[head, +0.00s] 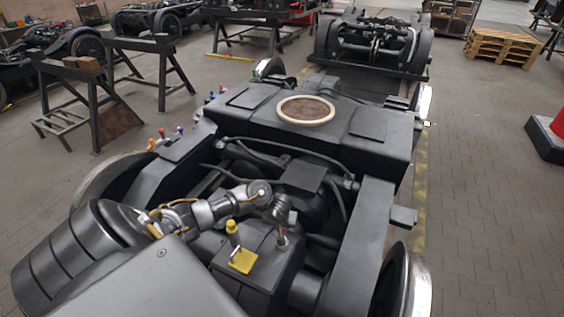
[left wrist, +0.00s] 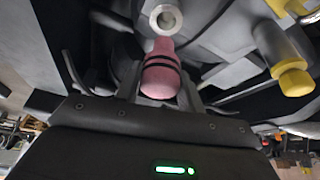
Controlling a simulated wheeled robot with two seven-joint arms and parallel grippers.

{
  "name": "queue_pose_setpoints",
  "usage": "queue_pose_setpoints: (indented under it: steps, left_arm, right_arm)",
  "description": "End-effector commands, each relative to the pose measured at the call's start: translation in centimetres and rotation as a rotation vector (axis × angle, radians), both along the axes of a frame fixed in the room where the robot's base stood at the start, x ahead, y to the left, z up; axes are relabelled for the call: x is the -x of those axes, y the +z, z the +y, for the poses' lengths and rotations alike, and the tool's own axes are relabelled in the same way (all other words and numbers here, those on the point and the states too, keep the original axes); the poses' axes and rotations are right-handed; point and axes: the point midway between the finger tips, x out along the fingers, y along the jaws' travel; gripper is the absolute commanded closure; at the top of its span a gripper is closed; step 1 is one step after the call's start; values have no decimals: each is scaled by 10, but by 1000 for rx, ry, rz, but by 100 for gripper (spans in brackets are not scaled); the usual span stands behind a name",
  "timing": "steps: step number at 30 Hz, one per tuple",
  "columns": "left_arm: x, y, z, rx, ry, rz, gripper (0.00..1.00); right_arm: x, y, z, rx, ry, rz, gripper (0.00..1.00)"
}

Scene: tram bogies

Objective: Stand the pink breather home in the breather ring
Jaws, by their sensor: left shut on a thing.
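The pink breather (left wrist: 161,72), with dark bands around it, is between the fingers of my left gripper (left wrist: 160,88) in the left wrist view. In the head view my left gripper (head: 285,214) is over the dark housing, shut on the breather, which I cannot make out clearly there. A pale metal ring (left wrist: 166,18) with a round hole shows just above the breather in the left wrist picture. It appears to be the breather ring; I cannot tell whether they touch. A small upright stub (head: 282,240) shows below the gripper in the head view. My right gripper is not in view.
A yellow breather (head: 232,228) stands by a yellow plate (head: 243,260) left of the gripper; yellow also shows in the left wrist view (left wrist: 293,82). The bogie frame (head: 362,225) and hoses (head: 275,145) surround the housing. A pale round rim (head: 284,118) lies farther back.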

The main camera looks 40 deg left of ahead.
Motion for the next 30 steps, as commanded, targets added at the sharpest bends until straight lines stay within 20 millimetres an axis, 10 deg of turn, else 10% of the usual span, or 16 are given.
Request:
queue_pose_setpoints:
  steps: [30]
  left_arm:
    - [0, 1, 0, 0, 1, 0, 86]
  right_arm:
    - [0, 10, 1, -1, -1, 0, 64]
